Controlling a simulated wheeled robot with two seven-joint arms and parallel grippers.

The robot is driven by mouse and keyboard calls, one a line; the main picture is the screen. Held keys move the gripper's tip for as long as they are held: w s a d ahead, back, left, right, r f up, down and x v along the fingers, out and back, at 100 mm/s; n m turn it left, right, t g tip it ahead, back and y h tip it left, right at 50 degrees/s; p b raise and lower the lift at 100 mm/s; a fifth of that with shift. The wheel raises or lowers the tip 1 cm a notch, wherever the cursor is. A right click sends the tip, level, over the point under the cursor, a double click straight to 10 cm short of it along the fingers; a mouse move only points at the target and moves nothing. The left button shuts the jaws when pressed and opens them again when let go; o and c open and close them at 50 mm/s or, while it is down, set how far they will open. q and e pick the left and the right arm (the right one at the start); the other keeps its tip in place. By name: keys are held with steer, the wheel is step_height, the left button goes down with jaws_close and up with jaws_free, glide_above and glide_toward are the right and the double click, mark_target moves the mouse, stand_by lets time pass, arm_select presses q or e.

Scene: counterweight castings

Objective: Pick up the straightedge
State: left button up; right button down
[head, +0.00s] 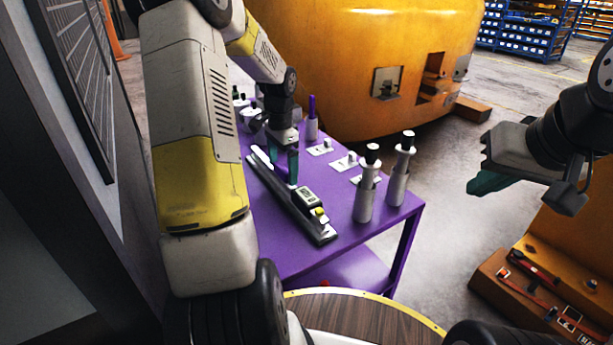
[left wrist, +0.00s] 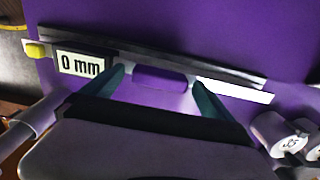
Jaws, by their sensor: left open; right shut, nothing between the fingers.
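The straightedge (head: 292,202) is a long dark bar lying on the purple table (head: 390,222), with a small display and a yellow knob towards its near end. In the left wrist view the straightedge (left wrist: 200,66) runs across the top, and its display reads "0 mm". My left gripper (head: 285,167) is open at the bar's middle, fingers pointing down. In the left wrist view its fingertips (left wrist: 157,87) are spread on either side of a purple section; contact cannot be told. My right gripper (head: 482,183) is shut and empty, off to the right, away from the table.
Two grey cylinders with black tops (head: 368,187) stand at the table's right edge. Small white plates (head: 345,163) and a purple-topped cylinder (head: 312,122) are farther back. A large yellow casting (head: 350,60) stands behind the table. An orange-brown block with red tools (head: 540,290) is lower right.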

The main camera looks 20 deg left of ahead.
mark_target(283, 167)
arm_select(q)
steer(key=shift+f, duration=0.35)
steer(key=shift+r, duration=0.1)
jaws_close()
steer(key=shift+r, duration=0.45)
step_height(283, 167, up, 3)
steer(key=shift+f, duration=0.1)
steer(key=s+d+r, duration=0.1)
steer(key=s+d, duration=0.8)
steer(key=s, duration=0.4)
steer(key=shift+d, duration=0.25)
steer(key=shift+r, duration=0.1)
